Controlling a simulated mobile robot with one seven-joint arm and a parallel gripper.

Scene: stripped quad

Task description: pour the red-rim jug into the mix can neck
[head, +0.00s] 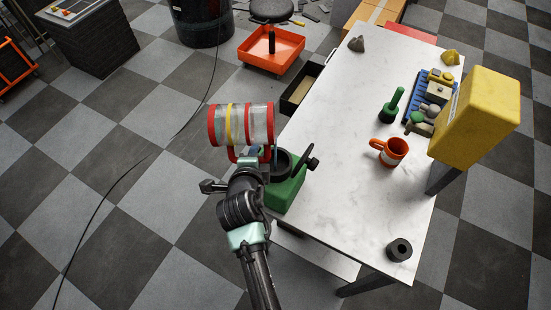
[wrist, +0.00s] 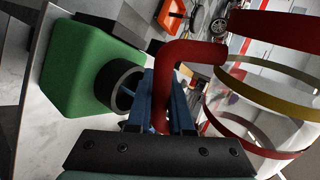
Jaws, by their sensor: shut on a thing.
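The red-rim jug (head: 261,124) is clear, with red end bands and a yellow middle band. It lies on its side in the air, left of and behind the mix can in the head view. My gripper (head: 252,156) is shut on its red handle, which shows in the wrist view (wrist: 188,52) between the blue fingers (wrist: 165,105). The green mix can (head: 288,193) stands at the table's near left edge. Its black neck (head: 283,166) is just right of my gripper and shows in the wrist view (wrist: 120,86). I cannot tell what the jug holds.
The white table (head: 345,130) carries an orange mug (head: 391,152), a green pestle-like tool (head: 391,108), a yellow block (head: 478,118) and a black ring (head: 399,250). A black handled part (head: 309,162) is beside the neck. An open drawer (head: 300,90) juts out behind.

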